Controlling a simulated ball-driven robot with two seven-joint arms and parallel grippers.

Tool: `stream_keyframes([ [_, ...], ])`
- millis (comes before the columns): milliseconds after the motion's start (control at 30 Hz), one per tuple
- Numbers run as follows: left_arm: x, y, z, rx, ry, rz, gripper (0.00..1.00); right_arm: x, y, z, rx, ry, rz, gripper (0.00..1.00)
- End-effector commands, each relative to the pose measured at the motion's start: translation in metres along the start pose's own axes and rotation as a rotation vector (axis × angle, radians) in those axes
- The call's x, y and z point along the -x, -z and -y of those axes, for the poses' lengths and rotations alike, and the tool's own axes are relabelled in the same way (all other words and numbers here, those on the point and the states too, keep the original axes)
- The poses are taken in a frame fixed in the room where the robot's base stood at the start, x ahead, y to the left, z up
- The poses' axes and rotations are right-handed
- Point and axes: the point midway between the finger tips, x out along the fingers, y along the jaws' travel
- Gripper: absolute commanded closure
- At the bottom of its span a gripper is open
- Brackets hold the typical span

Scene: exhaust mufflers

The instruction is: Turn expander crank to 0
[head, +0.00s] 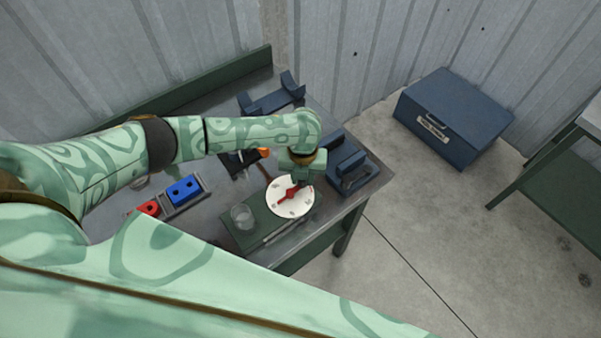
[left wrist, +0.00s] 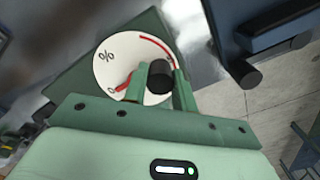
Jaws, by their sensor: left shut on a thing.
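The white round dial (head: 291,199) with a red pointer (head: 288,194) lies on a green base plate (head: 240,238) near the table's front right corner. In the left wrist view the dial (left wrist: 112,68) shows a % sign, a red arc along its edge and a 0 at its lower left. A red part shows beside that 0. My left gripper (head: 301,181) is over the dial's upper right side. In the left wrist view its fingers (left wrist: 160,84) are shut on the black crank knob (left wrist: 160,76). The gripper hides part of the dial and crank arm. My right gripper is out of view.
A clear cup (head: 241,216) stands left of the dial. A tray with a blue block (head: 184,190) and a red part (head: 149,208) is farther left. Dark blue cradles (head: 348,165) stand behind the dial. A blue box (head: 453,117) is on the floor.

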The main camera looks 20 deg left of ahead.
Motion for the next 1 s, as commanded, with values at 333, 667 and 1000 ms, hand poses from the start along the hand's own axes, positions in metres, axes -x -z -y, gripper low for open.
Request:
stream_keyframes([
  [333, 0.0003, 0.0013, 0.0019, -0.048, 0.001, 0.001, 0.96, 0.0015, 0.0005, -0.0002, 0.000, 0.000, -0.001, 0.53],
  [667, 0.0003, 0.0015, 0.0020, -0.048, 0.001, 0.000, 0.62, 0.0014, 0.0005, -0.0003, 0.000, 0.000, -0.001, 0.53],
  [1000, 0.0015, 0.0013, 0.0016, -0.047, 0.001, 0.000, 0.51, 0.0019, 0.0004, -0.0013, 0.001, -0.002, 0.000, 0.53],
])
